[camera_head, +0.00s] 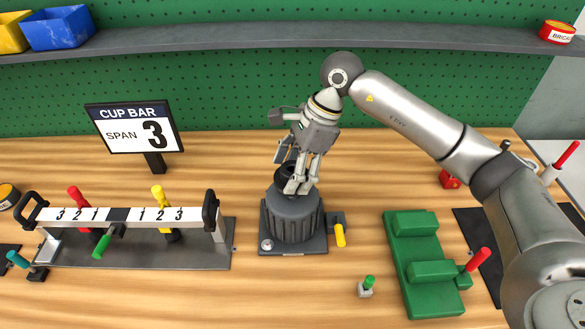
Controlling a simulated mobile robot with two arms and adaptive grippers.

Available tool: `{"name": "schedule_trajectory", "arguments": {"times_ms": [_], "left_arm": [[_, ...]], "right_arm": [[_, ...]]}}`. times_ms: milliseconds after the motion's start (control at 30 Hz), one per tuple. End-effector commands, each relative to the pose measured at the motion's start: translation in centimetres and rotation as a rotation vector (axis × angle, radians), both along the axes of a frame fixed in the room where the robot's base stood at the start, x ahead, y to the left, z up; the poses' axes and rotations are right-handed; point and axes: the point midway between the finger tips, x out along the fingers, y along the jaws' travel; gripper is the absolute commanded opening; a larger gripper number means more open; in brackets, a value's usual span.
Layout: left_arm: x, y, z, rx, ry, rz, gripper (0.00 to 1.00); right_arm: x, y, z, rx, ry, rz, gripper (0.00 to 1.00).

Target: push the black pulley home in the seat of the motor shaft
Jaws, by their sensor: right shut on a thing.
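The motor (293,222) is a dark grey ribbed cylinder on a flat base plate in the middle of the bench. The black pulley (285,171) is at the motor's top, partly hidden behind the fingers of my right gripper (297,186). That gripper points down over the motor and is shut on the pulley. The motor shaft and its seat are hidden, so I cannot tell how deep the pulley sits. A yellow-handled lever (340,235) is at the right of the motor base. My left gripper is not in view.
A white numbered bar (125,215) with coloured handles stands at the left, behind it a "CUP BAR SPAN 3" sign (134,128). A green fixture (415,265) and a small green-topped switch (367,287) are at the right. Bare wood lies in front of the motor.

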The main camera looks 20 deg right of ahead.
Motion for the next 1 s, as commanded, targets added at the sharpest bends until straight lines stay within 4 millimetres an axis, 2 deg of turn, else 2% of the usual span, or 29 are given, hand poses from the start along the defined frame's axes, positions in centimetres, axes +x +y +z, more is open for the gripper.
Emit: {"name": "schedule_trajectory", "arguments": {"times_ms": [1000], "left_arm": [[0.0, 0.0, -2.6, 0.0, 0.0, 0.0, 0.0]], "right_arm": [[0.0, 0.0, -2.5, 0.001, -0.002, 0.0, 0.24]]}}
